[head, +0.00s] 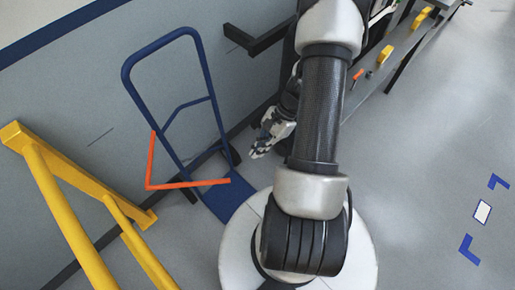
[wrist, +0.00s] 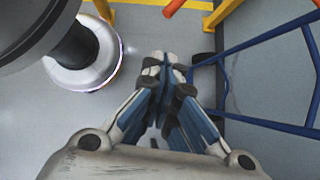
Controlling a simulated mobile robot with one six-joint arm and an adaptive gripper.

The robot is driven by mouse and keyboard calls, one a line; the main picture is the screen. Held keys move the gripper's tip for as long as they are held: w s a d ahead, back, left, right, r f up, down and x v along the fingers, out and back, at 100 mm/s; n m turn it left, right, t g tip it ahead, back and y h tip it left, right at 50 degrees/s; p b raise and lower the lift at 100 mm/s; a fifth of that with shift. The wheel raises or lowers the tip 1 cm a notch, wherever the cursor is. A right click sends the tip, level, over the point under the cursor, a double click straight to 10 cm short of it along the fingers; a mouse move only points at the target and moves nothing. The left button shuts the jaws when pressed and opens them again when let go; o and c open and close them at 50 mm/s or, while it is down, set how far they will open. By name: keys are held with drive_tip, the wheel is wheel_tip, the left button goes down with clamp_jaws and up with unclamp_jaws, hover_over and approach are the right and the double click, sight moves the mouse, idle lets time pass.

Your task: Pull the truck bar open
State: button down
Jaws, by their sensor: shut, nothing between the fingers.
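The blue hand truck (head: 127,75) stands upright against the grey wall in the head view. A red-orange bar (head: 185,185) with a bent, L-like shape shows at its lower front; one arm of it reaches right over the truck's blue foot plate. My gripper (head: 258,151) is to the right of the truck and the bar, apart from both. In the wrist view my gripper (wrist: 165,62) is shut and empty. There the truck's blue frame (wrist: 270,35) is at the right, and a small end of the bar (wrist: 173,7) shows at the top edge.
A yellow frame (head: 72,220) stands at the left, near the truck. A dark bracket (head: 262,38) sticks out from the wall above my gripper. A bench with yellow parts (head: 420,18) is at the top right. Floor at the right is clear, with blue marks (head: 470,249).

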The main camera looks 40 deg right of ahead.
drive_tip(key=a+r+b+x, duration=0.1)
drive_tip(key=b+x, duration=0.2)
drive_tip(key=x, duration=0.6)
drive_tip(key=shift+w+a, duration=0.25)
drive_tip(key=shift+a, duration=0.35)
drive_tip(key=shift+a+f, duration=0.1)
drive_tip(key=shift+f, duration=0.05)
